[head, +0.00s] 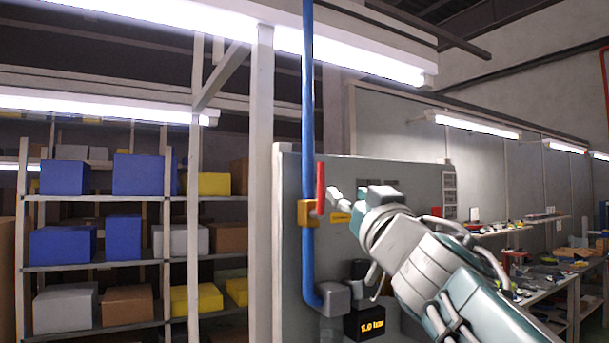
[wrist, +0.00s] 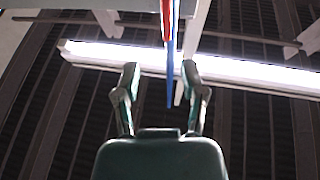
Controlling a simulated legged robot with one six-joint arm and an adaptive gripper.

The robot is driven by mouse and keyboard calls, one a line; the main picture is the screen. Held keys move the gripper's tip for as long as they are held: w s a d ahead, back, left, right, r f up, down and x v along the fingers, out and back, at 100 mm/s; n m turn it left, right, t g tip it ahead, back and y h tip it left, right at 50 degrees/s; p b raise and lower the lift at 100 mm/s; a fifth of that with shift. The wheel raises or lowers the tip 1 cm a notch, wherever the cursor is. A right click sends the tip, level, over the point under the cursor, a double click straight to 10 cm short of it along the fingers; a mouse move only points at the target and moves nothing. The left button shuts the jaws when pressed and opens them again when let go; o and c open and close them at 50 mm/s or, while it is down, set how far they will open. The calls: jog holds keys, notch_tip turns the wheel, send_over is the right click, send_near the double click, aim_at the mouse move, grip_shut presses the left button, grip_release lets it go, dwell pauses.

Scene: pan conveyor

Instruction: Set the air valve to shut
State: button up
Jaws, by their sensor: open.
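The air valve (head: 307,213) is an orange-yellow body on a vertical blue pipe (head: 308,110). Its red lever (head: 320,184) points up, parallel to the pipe. My gripper (head: 345,197) is just right of the lever in the head view, at about its lower half, and looks apart from it. In the wrist view my gripper (wrist: 160,82) is open and empty, with its two fingers spread. The red lever (wrist: 167,18) and the blue pipe (wrist: 170,75) show beyond, in line with the gap between the fingers. The valve body cannot be made out there.
A grey panel (head: 290,240) stands behind the pipe. A grey fitting (head: 334,296) and a black box with yellow digits (head: 364,325) are low beside it. Shelves with boxes (head: 66,243) stand left, and a cluttered workbench (head: 545,275) stands right.

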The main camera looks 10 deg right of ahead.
aim_at(323, 176)
jog(key=x, duration=0.6)
jog(key=a+x, duration=0.1)
jog(key=x, duration=0.2)
jog(key=shift+w+a+f, duration=0.1)
jog(key=shift+a, duration=0.05)
jog(key=shift+w+d+r, duration=0.25)
jog(key=shift+w+d, duration=0.1)
jog(key=shift+w, duration=0.2)
jog(key=shift+a, duration=0.15)
jog(key=shift+a, duration=0.1)
jog(key=c, duration=0.3)
jog(key=shift+a, duration=0.1)
grip_shut()
